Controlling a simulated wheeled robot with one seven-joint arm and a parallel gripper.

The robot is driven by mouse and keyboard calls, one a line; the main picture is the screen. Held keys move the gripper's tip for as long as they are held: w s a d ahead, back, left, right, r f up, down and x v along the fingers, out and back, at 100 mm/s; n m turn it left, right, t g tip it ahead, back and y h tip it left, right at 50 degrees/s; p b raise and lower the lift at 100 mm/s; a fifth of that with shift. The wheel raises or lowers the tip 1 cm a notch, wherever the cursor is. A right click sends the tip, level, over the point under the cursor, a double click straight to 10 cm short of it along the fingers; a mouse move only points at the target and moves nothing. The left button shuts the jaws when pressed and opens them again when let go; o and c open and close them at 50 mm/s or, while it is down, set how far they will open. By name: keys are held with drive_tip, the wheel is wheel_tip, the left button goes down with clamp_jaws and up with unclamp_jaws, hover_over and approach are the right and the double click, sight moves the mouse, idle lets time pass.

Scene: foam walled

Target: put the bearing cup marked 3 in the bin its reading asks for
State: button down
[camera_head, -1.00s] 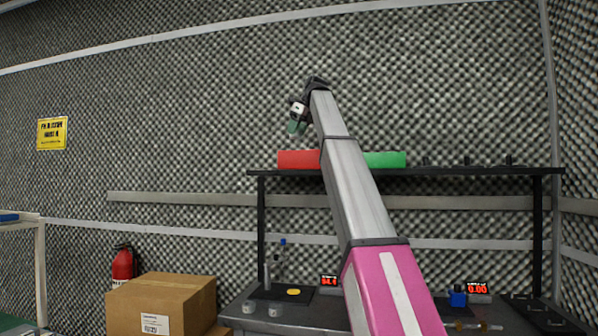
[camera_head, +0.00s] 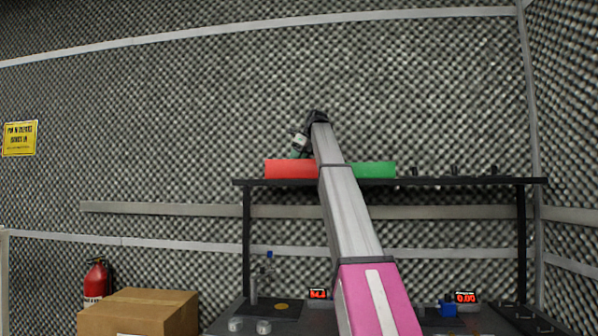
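A red bin (camera_head: 290,169) and a green bin (camera_head: 375,170) sit on the upper shelf, with my arm passing in front of the gap between them. My gripper (camera_head: 299,150) is small in the view, pointing down just above the red bin's top edge. Its fingers are too small to tell open from shut, and I cannot tell whether it holds a cup. Two small pale cups, a left one (camera_head: 235,324) and a right one (camera_head: 264,327), stand on the bench at the front left. Their marks cannot be read.
The dark shelf (camera_head: 450,182) stands over the bench, with small dark pegs at its right. A left display (camera_head: 317,294) shows blurred red digits; a right display (camera_head: 466,297) reads 0.00. A blue block (camera_head: 447,310) stands near it. A cardboard box (camera_head: 140,312) and fire extinguisher (camera_head: 96,283) are left.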

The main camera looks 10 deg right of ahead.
drive_tip(key=shift+w+d+f, duration=0.1)
drive_tip(key=shift+d+f, duration=0.1)
drive_tip(key=shift+f, duration=1.95)
drive_tip(key=shift+f, duration=0.1)
drive_tip(key=c, duration=0.6)
unclamp_jaws()
drive_tip(key=shift+o, duration=0.2)
drive_tip(key=v, duration=1.2)
